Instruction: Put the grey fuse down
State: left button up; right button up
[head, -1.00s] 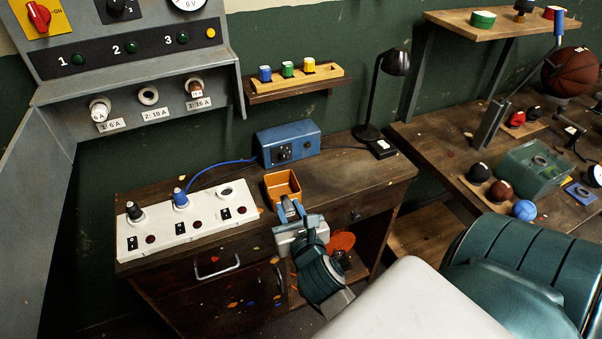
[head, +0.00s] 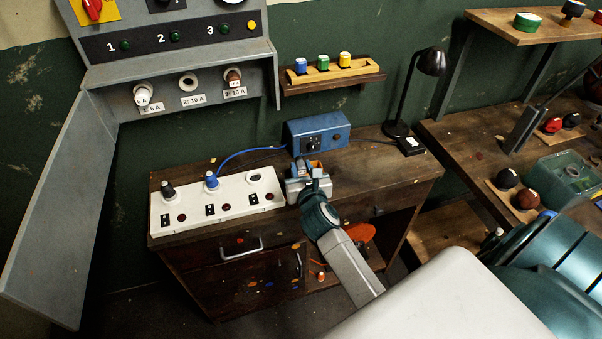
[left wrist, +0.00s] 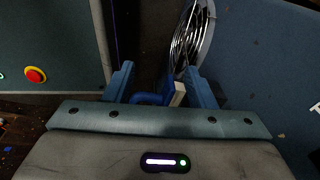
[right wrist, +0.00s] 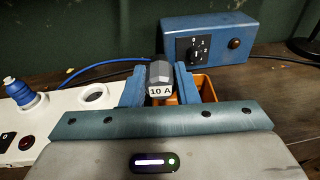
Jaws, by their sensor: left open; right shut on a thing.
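The grey fuse (right wrist: 160,72), labelled 10 A, is in my right gripper (right wrist: 160,88), between its fingers in the right wrist view. In the head view my right gripper (head: 314,174) is over the bench near the orange tray and largely hides the fuse. The orange tray (right wrist: 205,84) shows behind and to the right of the fuse, partly covered by a finger. I cannot tell whether the fuse is over the tray. My left gripper (left wrist: 160,82) is open in the left wrist view, with no fuse between its fingers.
A white panel (head: 232,207) beside the right gripper holds a black-topped and a blue-topped plug; its right socket (head: 253,178) is empty. A blue box (head: 318,132) stands behind. A lamp (head: 430,62) stands farther right.

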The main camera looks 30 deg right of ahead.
jog(key=shift+w+f, duration=0.2)
jog(key=shift+f, duration=0.7)
jog(key=shift+w+f, duration=0.2)
jog(key=shift+f, duration=0.7)
jog(key=shift+f, duration=0.1)
jog(key=shift+f, duration=0.2)
jog(key=o, duration=1)
jog(key=shift+r, duration=0.1)
jog(key=shift+c, duration=0.2)
